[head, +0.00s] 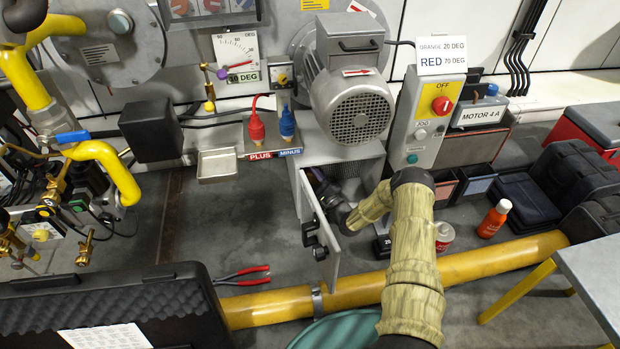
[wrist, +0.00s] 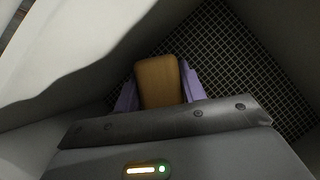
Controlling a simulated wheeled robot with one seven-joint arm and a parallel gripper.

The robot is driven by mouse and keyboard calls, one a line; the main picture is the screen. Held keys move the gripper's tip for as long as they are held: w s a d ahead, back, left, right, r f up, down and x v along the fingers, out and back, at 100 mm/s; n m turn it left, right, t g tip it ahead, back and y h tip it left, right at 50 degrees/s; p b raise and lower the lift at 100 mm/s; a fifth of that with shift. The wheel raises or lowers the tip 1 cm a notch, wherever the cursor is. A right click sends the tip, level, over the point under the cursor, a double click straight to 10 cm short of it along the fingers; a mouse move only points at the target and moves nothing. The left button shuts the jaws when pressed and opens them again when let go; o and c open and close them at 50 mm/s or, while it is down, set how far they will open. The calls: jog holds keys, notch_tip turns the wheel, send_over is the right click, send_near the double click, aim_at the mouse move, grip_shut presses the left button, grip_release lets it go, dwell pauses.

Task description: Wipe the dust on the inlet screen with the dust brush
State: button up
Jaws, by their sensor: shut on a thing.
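My gripper (wrist: 158,92) is shut on the dust brush (wrist: 160,76), whose brown wooden body shows between two purple fingers in the wrist view. The inlet screen (wrist: 237,48), a dark mesh with a pale grid, lies beyond the brush. The bristles are hidden, so I cannot tell whether they touch the screen. No dust can be made out on the visible mesh. In the head view, my gripper (head: 323,190) reaches into the open housing below the blower (head: 350,105); the brush and screen are hidden there.
The housing door (head: 320,235) stands open beside my wrist. Pale walls (wrist: 75,55) hem my gripper in closely. A yellow pipe (head: 270,306) crosses the floor, with red-handled pliers (head: 243,276) behind it. An orange bottle (head: 494,219) and a can (head: 444,236) stand right of my arm.

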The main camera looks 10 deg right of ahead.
jog(key=shift+w, duration=0.4)
jog(key=shift+s+d, duration=0.1)
jog(key=shift+d, duration=1.55)
jog(key=shift+w+d, duration=0.2)
jog(key=shift+d, duration=1.5)
jog(key=shift+d, duration=0.2)
jog(key=shift+s+d, duration=0.1)
jog(key=shift+d, duration=1.35)
